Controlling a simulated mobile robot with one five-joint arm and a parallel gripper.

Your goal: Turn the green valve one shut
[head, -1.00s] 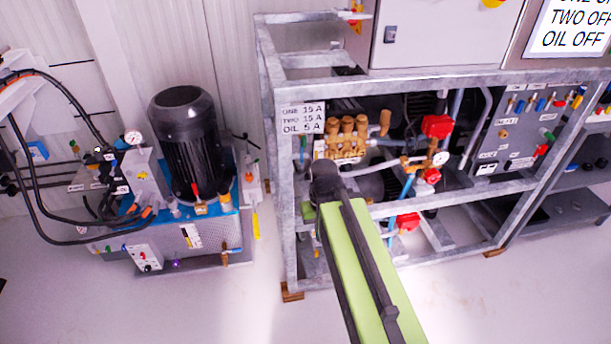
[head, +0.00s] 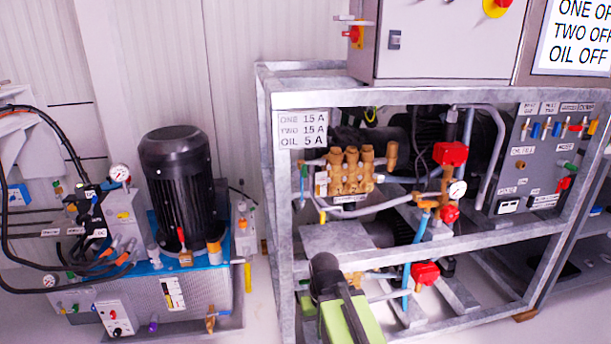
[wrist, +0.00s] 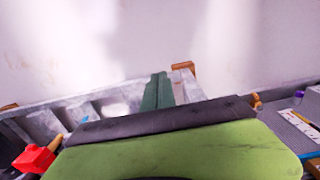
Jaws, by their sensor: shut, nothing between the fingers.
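A green handle (head: 568,166) sits at the right side of the grey valve panel (head: 520,165), just above a red handle. I cannot read which one is marked one. My gripper (wrist: 158,90) shows in the wrist view as two dark green fingers pressed together, empty, with the metal frame and pale floor behind them. In the head view my arm rises at the lower middle, well left of the panel; the fingers cannot be made out there. No valve is at my fingers.
The galvanised frame (head: 420,97) surrounds the pumps and stands between me and the brass pump (head: 350,172). The left unit carries a black motor (head: 180,180) and loose hoses. A sign (head: 580,35) is at top right. Pale floor lies between the units.

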